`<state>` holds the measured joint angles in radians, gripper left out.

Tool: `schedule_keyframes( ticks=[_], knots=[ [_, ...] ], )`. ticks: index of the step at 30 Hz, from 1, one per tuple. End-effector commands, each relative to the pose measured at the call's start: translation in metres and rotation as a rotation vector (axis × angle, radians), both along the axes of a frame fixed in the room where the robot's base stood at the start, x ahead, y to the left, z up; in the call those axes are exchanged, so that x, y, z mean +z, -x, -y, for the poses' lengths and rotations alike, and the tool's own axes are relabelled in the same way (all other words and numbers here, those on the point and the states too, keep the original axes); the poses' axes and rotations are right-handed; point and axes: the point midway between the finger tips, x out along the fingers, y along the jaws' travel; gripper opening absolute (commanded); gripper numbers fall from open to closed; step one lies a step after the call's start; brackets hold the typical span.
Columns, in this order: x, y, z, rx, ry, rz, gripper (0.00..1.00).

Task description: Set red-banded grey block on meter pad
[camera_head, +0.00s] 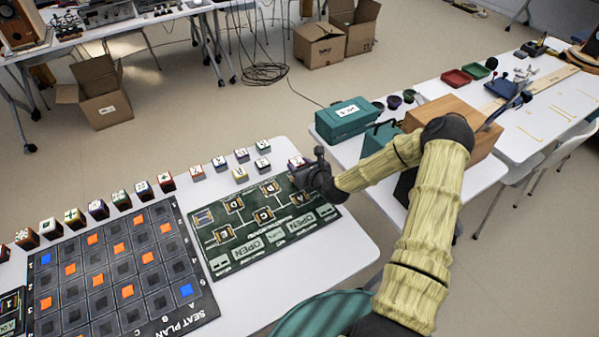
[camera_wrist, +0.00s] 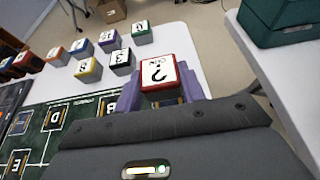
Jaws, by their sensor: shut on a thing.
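My gripper (camera_head: 312,174) is at the far right edge of the green mat, above the white table. Its purple fingers (camera_wrist: 163,92) are shut on a block (camera_wrist: 166,72) with a red band and a white top marked "ON" and a question mark. The same block shows small in the head view (camera_head: 297,162); its lower part is mostly hidden by the fingers. The green mat (camera_head: 222,262) carries several lettered squares joined by lines and panels reading "OPEN". I cannot tell which marking is the meter pad.
Several small labelled blocks (camera_head: 240,174) stand behind the mat. A dark seat plan board (camera_head: 200,300) with orange and blue squares lies at the left. A teal box (camera_head: 343,118) and a brown box (camera_head: 455,110) stand on the table to the right.

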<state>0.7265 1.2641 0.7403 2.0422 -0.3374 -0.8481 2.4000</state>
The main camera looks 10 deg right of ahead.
Motion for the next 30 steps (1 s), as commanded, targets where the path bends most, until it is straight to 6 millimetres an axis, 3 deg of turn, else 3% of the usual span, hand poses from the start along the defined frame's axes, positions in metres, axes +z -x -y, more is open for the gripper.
schedule_keyframes(
  ticks=[6, 19, 20, 22, 30],
  knots=[
    [-0.03, 0.0, -0.001, 0.001, -0.001, -0.002, 0.16],
    [-0.037, 0.0, 0.003, -0.005, -0.001, -0.001, 0.16],
    [-0.036, 0.0, 0.003, -0.005, -0.001, -0.001, 0.46],
    [-0.036, 0.0, 0.003, -0.004, 0.0, -0.001, 0.59],
    [-0.036, 0.0, 0.003, -0.004, 0.0, -0.001, 0.61]
  ],
)
